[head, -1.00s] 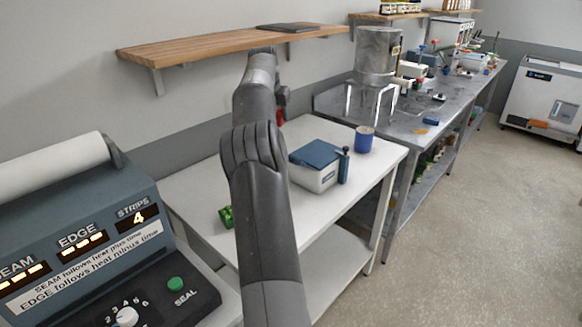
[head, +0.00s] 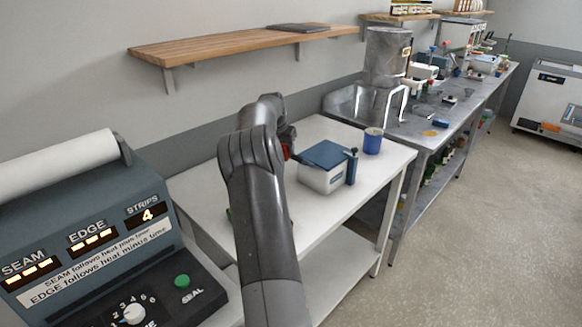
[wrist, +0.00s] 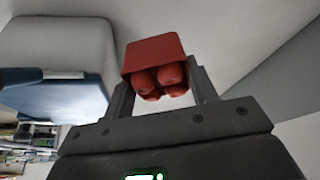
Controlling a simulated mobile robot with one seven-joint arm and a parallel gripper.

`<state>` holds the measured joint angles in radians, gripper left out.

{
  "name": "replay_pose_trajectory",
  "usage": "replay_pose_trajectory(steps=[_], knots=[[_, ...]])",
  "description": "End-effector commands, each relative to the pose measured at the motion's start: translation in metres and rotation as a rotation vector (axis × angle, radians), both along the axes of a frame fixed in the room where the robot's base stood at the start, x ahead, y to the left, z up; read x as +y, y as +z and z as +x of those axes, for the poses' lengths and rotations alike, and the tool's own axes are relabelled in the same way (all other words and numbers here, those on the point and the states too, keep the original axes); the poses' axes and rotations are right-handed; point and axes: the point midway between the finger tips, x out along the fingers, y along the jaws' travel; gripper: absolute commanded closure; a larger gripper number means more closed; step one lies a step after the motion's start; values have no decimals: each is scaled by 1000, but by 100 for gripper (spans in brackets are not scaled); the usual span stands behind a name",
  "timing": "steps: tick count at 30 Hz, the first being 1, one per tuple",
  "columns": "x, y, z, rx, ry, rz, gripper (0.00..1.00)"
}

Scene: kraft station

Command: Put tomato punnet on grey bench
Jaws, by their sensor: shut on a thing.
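The tomato punnet (wrist: 154,52) is a small red box with several round red tomatoes (wrist: 172,76). My gripper (wrist: 157,80) is shut on it, with one finger on each side in the wrist view. In the head view only a sliver of red (head: 286,152) shows past my wrist, over the back of the white table (head: 325,218); I cannot tell whether the punnet touches the table. The grey bench (head: 425,140), a metal top with a sink at its near end, stands beyond the white table, to the right.
A white box with a blue lid (head: 322,178) stands just right of my gripper, also in the wrist view (wrist: 55,50). A blue cup (head: 373,141) is at the table's right. A wooden shelf (head: 240,46) hangs above. A sealing machine (head: 85,230) is at left.

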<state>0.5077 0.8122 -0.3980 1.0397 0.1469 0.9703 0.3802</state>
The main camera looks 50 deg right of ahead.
Motion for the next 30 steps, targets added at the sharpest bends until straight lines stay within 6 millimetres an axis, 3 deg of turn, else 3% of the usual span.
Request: replay_pose_trajectory(steps=[3,17,28,29,30], knots=[[0,-23,0,2,1,1,71],[1,-73,0,1,1,1,71],[0,-79,0,0,1,0,71],[0,-79,0,0,1,0,47],[0,-79,0,-1,0,0,44]])
